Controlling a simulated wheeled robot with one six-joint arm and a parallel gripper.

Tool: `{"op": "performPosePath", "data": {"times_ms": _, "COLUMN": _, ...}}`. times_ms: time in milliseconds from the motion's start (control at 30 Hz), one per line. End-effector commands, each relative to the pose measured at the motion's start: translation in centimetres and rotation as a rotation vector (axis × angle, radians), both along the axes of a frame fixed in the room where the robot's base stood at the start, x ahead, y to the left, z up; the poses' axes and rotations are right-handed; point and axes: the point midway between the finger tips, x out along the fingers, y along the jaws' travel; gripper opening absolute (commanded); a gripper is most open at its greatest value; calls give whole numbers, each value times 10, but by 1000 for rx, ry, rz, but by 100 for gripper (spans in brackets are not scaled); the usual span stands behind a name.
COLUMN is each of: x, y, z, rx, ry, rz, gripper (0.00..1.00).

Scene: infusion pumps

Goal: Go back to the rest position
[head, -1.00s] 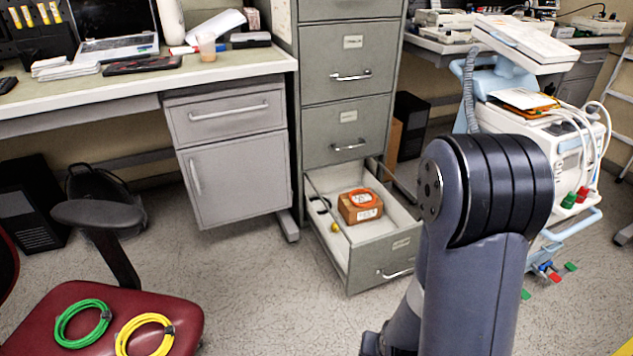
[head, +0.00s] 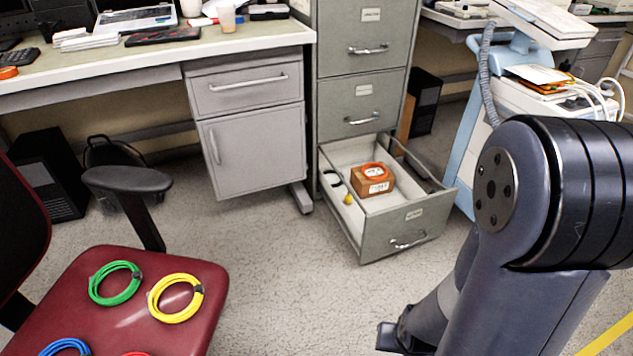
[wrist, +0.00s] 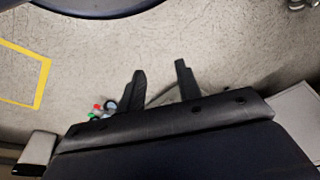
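My gripper (wrist: 162,85) shows in the wrist view with its two dark fingers apart and nothing between them. Bare speckled floor shows beyond the fingertips. In the head view my arm is folded at the lower right, and I cannot clearly make out the fingers there. The arm stands in front of part of the white and blue medical cart (head: 463,150).
An open bottom drawer (head: 415,222) of the grey cabinet (head: 362,85) holds a brown box (head: 372,186) with an orange coil. A red chair (head: 135,330) carries green (head: 115,283), yellow (head: 175,298) and other coils. Floor between chair and drawer is clear.

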Motion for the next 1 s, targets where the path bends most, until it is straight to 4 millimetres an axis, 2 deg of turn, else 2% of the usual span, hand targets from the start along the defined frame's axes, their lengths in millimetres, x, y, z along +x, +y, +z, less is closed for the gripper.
{"op": "performPosePath", "data": {"times_ms": 100, "x": 3, "y": -1, "z": 11, "rx": -5, "ry": -10, "rz": 7, "gripper": 33}}
{"op": "performPosePath", "data": {"times_ms": 267, "x": 5, "y": -2, "z": 17, "rx": -8, "ry": -15, "rz": 13, "gripper": 33}}
{"op": "performPosePath", "data": {"times_ms": 767, "x": 6, "y": -2, "z": 18, "rx": -9, "ry": -19, "rz": 16, "gripper": 33}}
{"op": "performPosePath", "data": {"times_ms": 1000, "x": 13, "y": 2, "z": 22, "rx": -4, "ry": -67, "rz": 10, "gripper": 33}}
